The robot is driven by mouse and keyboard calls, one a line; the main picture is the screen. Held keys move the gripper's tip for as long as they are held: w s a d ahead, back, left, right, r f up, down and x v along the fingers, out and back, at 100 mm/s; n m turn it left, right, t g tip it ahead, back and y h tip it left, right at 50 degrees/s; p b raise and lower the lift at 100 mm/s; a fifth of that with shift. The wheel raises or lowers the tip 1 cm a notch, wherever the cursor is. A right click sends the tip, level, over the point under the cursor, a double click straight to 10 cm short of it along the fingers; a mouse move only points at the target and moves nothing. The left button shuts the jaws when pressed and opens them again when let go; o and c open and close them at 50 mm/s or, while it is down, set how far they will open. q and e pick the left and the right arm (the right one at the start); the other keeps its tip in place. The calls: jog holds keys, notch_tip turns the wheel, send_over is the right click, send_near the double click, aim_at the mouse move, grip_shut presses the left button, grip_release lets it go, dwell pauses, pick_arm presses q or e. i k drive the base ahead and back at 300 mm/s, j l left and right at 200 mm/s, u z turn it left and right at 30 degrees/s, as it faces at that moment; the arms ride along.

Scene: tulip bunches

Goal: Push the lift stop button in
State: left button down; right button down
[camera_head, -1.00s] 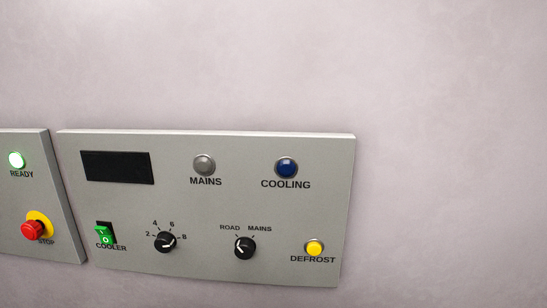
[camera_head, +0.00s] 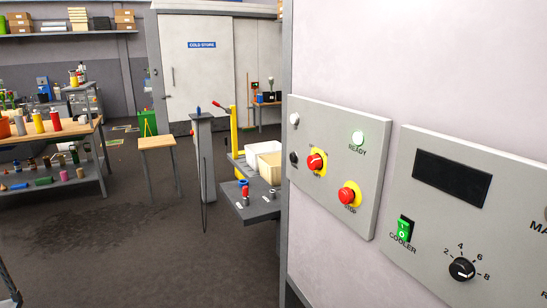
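A red mushroom stop button (camera_head: 347,195) on a yellow ring, labelled STOP, sits at the lower right of a grey panel (camera_head: 371,206) on the wall. I cannot tell whether it is pressed in or out. Neither gripper is in view.
A second panel (camera_head: 409,171) with a dark display (camera_head: 451,178), a green COOLER switch (camera_head: 403,229) and a dial (camera_head: 462,269) is to the right. Left of the wall corner, a grey shelf (camera_head: 249,212), a stool (camera_head: 157,143) and a workbench (camera_head: 52,133) stand around open floor (camera_head: 120,245).

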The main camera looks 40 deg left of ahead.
aim_at(343, 196)
jog(key=u, duration=1.1)
